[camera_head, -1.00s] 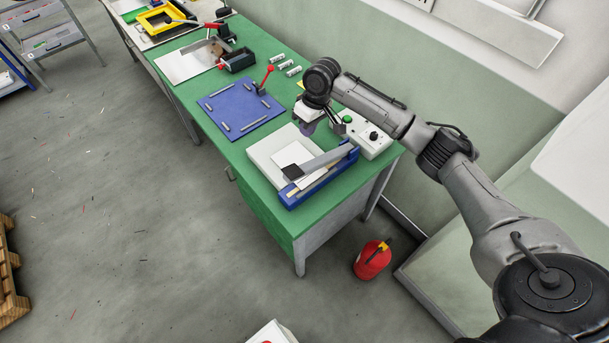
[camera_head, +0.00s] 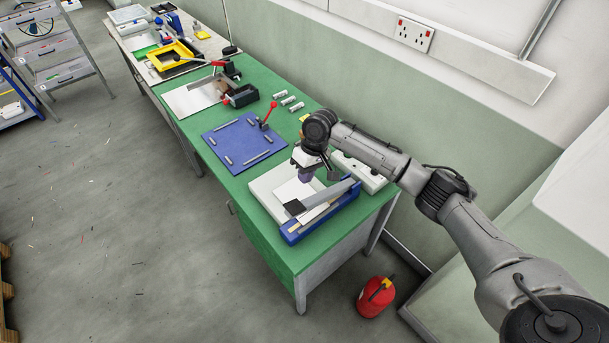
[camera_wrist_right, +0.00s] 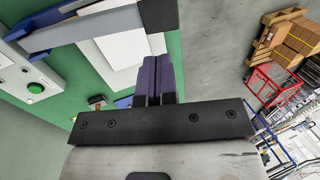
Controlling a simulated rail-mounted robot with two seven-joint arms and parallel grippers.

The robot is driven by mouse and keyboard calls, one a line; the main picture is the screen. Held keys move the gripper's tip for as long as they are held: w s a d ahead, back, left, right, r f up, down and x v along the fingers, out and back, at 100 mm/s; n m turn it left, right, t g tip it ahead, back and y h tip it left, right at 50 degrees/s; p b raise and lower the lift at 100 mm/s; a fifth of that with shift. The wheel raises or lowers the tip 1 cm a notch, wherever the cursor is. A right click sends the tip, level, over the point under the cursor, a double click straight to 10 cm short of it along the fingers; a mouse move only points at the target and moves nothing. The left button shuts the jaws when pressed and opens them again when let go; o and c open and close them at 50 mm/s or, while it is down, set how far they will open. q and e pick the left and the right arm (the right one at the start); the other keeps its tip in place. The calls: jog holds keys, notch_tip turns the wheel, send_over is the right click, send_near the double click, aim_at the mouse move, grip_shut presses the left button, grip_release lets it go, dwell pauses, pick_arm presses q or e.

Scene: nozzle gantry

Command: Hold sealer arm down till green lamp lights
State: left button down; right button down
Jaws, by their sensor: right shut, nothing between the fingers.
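The sealer has a blue base (camera_head: 319,214) and a grey sealer arm (camera_head: 330,196) with a black pad (camera_head: 294,207) at its front end. The arm stands raised over the base, with a gap below. A white sheet (camera_head: 292,191) lies beside it, partly under the arm. My right gripper (camera_head: 306,177) is shut and empty, above the white plate behind the pad. In the wrist view its purple fingers (camera_wrist_right: 157,62) stand close to the black pad (camera_wrist_right: 158,15); I see no clear contact. A green lamp or button (camera_wrist_right: 36,88) shows on the control box; whether it is lit is unclear. My left gripper is out of view.
The pale control box (camera_head: 372,182) is partly hidden by my right arm. A blue board (camera_head: 240,143) with a red-knobbed lever (camera_head: 270,112) lies farther along the green bench. A red extinguisher (camera_head: 374,297) stands on the floor by the bench end.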

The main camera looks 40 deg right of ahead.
aim_at(296, 207)
jog(key=p+x, duration=0.1)
jog(key=x, duration=0.8)
jog(key=shift+a+f, duration=0.15)
jog(key=shift+f, duration=0.2)
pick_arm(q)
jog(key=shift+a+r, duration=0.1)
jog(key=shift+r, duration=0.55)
pick_arm(e)
jog(key=shift+a+f, duration=0.15)
jog(key=shift+f, duration=0.5)
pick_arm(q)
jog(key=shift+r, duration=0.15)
